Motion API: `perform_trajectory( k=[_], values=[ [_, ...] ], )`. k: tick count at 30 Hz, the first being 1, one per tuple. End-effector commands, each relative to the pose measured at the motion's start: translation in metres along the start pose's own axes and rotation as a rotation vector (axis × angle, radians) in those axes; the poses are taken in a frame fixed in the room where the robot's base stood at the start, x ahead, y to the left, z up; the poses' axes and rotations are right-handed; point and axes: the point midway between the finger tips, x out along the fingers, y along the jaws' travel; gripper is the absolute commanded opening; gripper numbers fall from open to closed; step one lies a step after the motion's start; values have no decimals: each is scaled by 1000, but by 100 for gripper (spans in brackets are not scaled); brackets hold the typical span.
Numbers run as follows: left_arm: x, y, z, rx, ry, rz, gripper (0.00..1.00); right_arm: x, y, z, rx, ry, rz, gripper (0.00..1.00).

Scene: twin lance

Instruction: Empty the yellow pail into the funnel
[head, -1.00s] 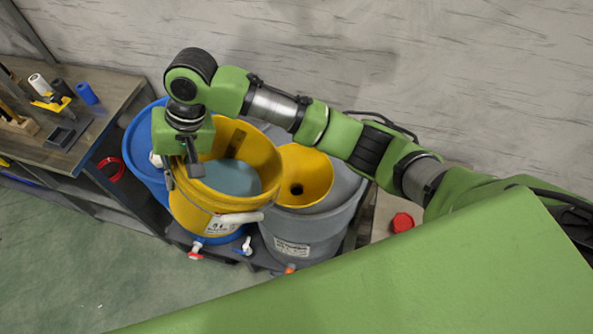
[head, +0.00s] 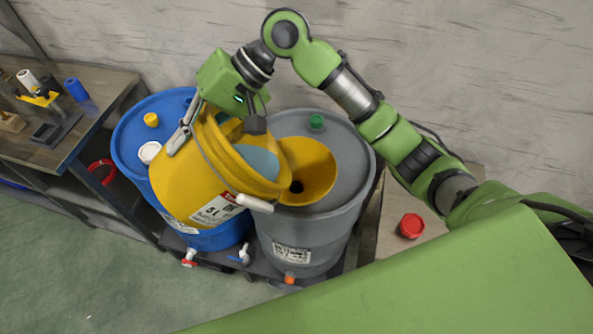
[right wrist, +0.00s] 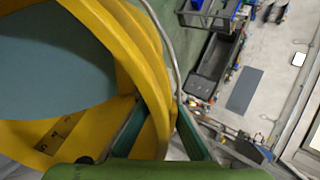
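The yellow pail (head: 190,183) is tilted to the right, its mouth toward the yellow funnel (head: 309,168). Grey-blue contents show inside near the rim. The funnel sits on the grey drum (head: 345,140), its dark hole visible. My right gripper (head: 184,130) is shut on the pail's rim at its upper left. In the right wrist view the pail's rim (right wrist: 150,70) lies between the fingers (right wrist: 160,130), with the contents on the left. The pail's lip is close to the funnel's left edge; I cannot tell whether they touch. No stream is visible. My left gripper is out of view.
A blue drum (head: 130,135) stands behind and left of the pail. A workbench (head: 105,90) with tools is at the left. A red cap (head: 411,226) lies on a surface at the right. A green cap (head: 317,121) is on the grey drum.

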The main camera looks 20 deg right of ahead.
Motion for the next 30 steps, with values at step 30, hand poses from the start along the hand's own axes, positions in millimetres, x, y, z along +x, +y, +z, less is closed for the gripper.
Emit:
perform_trajectory(
  k=[30],
  values=[
    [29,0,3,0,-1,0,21,-26,-2,0,-5,1,-144,0]
  ],
)
